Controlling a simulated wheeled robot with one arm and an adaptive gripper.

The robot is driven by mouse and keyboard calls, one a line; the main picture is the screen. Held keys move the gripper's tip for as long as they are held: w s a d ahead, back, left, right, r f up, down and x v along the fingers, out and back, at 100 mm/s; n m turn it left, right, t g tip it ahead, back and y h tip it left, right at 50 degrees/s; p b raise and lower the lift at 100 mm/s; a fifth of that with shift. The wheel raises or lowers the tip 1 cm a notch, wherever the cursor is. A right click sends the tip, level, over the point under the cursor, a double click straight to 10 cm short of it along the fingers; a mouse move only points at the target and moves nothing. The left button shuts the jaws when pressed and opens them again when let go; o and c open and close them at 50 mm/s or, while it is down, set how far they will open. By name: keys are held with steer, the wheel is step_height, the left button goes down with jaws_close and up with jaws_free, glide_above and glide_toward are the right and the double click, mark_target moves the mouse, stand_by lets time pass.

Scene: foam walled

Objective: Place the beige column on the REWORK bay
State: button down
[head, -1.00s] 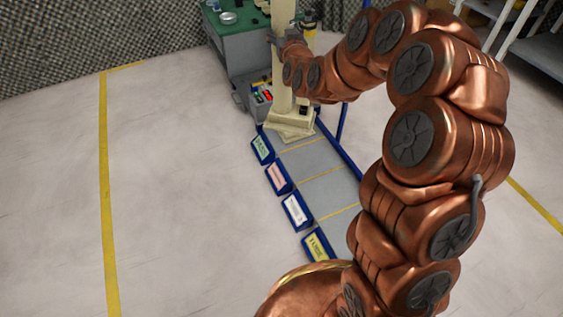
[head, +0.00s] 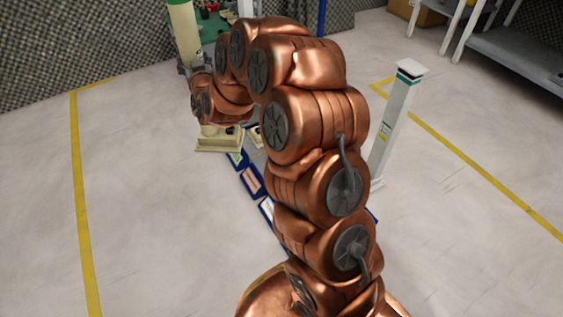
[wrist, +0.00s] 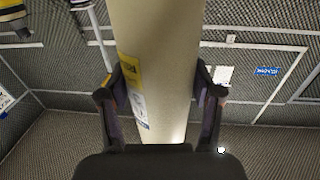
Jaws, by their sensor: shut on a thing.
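The beige column (head: 185,32) is upright, with a wide beige base (head: 220,140) and a dark green band near its top. My gripper (wrist: 162,105) is shut on the column's shaft, one finger on each side, beside a yellow and white label. In the head view my wrist hides most of the grip. The column's base shows just behind and left of the far end of the row of bays; I cannot tell whether it touches the floor. Green (head: 237,160), pink (head: 252,181) and white (head: 267,208) bay signs show; their words are unreadable, and my arm covers most bays.
A white column (head: 394,125) with a teal band stands on the floor right of my arm. A green-topped workbench (head: 210,25) is behind the beige column. Grey shelving (head: 515,55) stands at the back right. The floor at left is clear, with a yellow line (head: 80,190).

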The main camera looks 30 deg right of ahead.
steer(key=s+d+f+m+g+h+p, duration=0.3)
steer(key=d+f+m+h, duration=0.4)
steer(key=d+f, duration=0.55)
steer(key=s+d+f+m+g+h+p, duration=0.2)
steer(key=s+d+f+m+g+h, duration=0.35)
steer(key=s+d, duration=0.6)
steer(key=w+d+f+g+b, duration=0.1)
steer(key=w+d+f+b, duration=0.1)
steer(key=w, duration=0.4)
steer(key=w+d+f+n+g+b, duration=0.1)
steer(key=w+d+f+b, duration=0.2)
steer(key=w+d, duration=0.3)
steer(key=shift+d+f+h, duration=0.35)
steer(key=shift+d+f, duration=0.1)
steer(key=shift+f, duration=0.4)
steer(key=shift+c, duration=1)
jaws_free()
steer(key=shift+f, duration=0.15)
